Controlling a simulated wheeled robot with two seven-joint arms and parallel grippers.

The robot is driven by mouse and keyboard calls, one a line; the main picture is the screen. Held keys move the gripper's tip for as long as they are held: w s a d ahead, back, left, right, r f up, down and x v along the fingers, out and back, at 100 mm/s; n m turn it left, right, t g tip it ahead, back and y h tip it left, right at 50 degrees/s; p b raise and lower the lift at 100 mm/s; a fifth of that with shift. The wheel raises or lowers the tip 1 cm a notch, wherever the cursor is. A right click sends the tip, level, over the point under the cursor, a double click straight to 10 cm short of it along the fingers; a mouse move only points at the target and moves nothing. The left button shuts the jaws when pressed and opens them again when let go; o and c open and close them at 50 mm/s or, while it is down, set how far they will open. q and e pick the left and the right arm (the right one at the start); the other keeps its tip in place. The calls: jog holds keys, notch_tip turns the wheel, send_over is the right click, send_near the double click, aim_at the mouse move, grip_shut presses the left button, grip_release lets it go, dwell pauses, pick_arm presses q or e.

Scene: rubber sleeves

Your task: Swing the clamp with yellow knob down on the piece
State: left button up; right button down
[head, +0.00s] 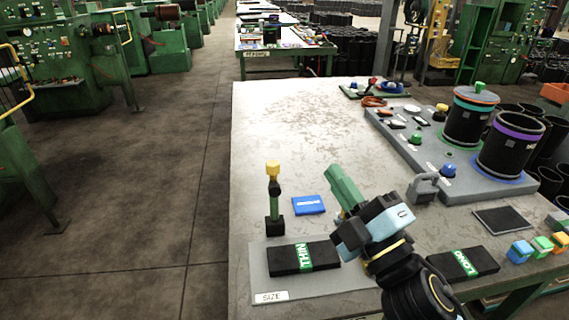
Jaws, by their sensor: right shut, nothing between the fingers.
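The clamp with the yellow knob (273,190) stands upright on a small black base, its green arm raised and the knob on top. To its right and nearer, the black piece with the green THIN label (285,259) lies flat on a grey plate (267,279) marked SIZE. The clamp is apart from the piece. My right gripper (353,224) is shut and empty, to the right of the clamp and above the table beside the piece. A green bar (345,187) shows just beyond it; I cannot tell what it belongs to. My left gripper is not in view.
A blue block (309,205) lies between clamp and right gripper. A black LONG piece (463,265), a grey padlock-like object (423,188) and coloured cubes (520,251) lie to the right. A grey board (460,170) holds black cylinders. The table's far left (270,115) is clear.

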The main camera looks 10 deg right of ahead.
jog(key=s+d+f+m+g+h, duration=0.2)
jog(key=d+f+m+g+h, duration=0.25)
jog(key=f+m, duration=0.4)
jog(key=s+d+f+m+g+h, duration=0.2)
jog(key=d+f+m+g+h, duration=0.25)
jog(key=f, duration=0.65)
jog(key=s+f+m+g, duration=0.2)
jog(key=s+f+g, duration=0.45)
jog(key=f, duration=0.95)
jog(key=s+f+m+g, duration=0.25)
jog(key=s+f, duration=0.75)
jog(key=f, duration=0.5)
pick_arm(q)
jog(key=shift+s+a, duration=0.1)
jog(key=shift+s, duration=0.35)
pick_arm(e)
jog(key=s+d+f, duration=0.3)
jog(key=s+f, duration=0.5)
jog(key=f, duration=0.1)
jog(key=s+d+f+g, duration=0.1)
jog(key=s+d+f, duration=0.2)
jog(key=s+f, duration=0.6)
jog(key=shift+s+f+n+g, duration=0.3)
jog(key=shift+f+n, duration=0.1)
jog(key=shift+n, duration=0.05)
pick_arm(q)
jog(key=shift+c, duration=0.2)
